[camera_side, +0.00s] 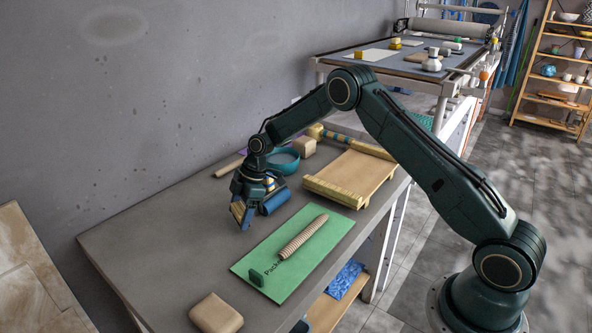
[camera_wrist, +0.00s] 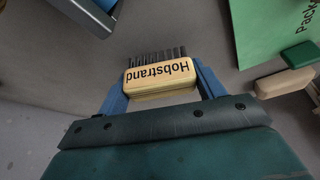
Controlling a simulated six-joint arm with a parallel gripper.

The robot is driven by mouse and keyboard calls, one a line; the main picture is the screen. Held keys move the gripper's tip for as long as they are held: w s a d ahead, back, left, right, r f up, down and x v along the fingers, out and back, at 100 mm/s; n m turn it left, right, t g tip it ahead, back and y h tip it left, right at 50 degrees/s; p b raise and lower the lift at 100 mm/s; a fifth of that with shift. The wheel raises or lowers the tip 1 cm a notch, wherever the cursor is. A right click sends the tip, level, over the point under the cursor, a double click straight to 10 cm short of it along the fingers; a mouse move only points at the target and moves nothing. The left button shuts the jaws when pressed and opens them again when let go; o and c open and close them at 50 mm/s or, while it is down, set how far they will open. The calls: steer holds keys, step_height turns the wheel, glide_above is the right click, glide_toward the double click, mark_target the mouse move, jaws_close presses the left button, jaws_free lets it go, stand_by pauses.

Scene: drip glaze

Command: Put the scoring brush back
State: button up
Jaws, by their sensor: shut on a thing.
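My gripper (camera_wrist: 163,90) is shut on the scoring brush (camera_wrist: 160,80), a pale wooden block lettered "Hobstrand" with dark bristles along one edge. The brush sits between the two blue fingers in the wrist view. In the side view my gripper (camera_side: 244,214) holds the brush (camera_side: 238,210) low over the grey table, left of the green sheet. I cannot tell whether the brush touches the table.
The green sheet (camera_side: 318,254) bears a ribbed roller (camera_side: 303,238) and a dark green block (camera_side: 257,277). A teal bowl (camera_side: 284,161) and a wooden board (camera_side: 352,178) stand behind. The table's left part is clear.

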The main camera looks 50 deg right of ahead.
steer(key=shift+f, duration=1.15)
steer(key=shift+f, duration=0.15)
steer(key=o, duration=0.9)
steer(key=v, duration=1.2)
steer(key=shift+d, duration=0.1)
